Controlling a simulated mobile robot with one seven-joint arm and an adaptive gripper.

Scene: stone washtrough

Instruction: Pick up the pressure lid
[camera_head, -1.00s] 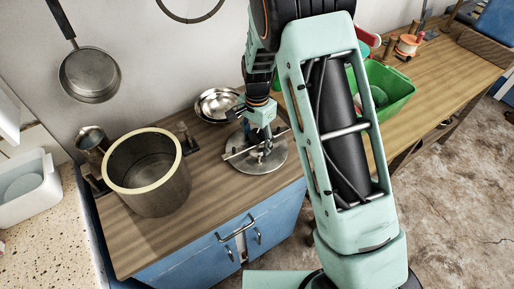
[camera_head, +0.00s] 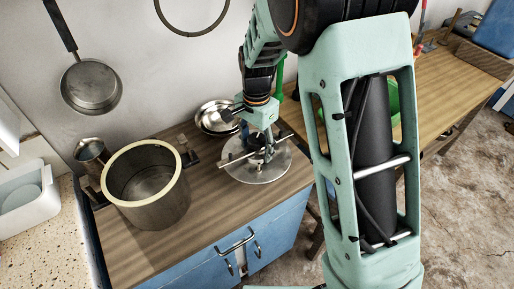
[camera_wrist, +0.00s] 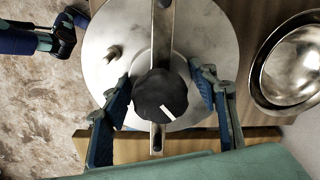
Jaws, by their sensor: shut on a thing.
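The pressure lid (camera_head: 275,172) is a round grey metal disc with a bar across it and a black knob in the middle. In the head view it is over the right part of the wooden counter; I cannot tell whether it touches the wood. My gripper (camera_head: 262,152) is above its middle, pointing down. In the wrist view the lid (camera_wrist: 110,75) fills the upper middle, with the black knob (camera_wrist: 160,95) between the fingers. My gripper (camera_wrist: 163,100) is shut on the lid at its knob. The far rim is cut off by the picture edge.
A deep pot (camera_head: 160,208) with a pale rim stands left on the counter (camera_head: 215,215). Steel bowls (camera_head: 213,118) sit behind the lid, also in the wrist view (camera_wrist: 295,70). A pan (camera_head: 91,87) hangs on the wall. A green bin (camera_head: 394,105) is partly hidden by my arm.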

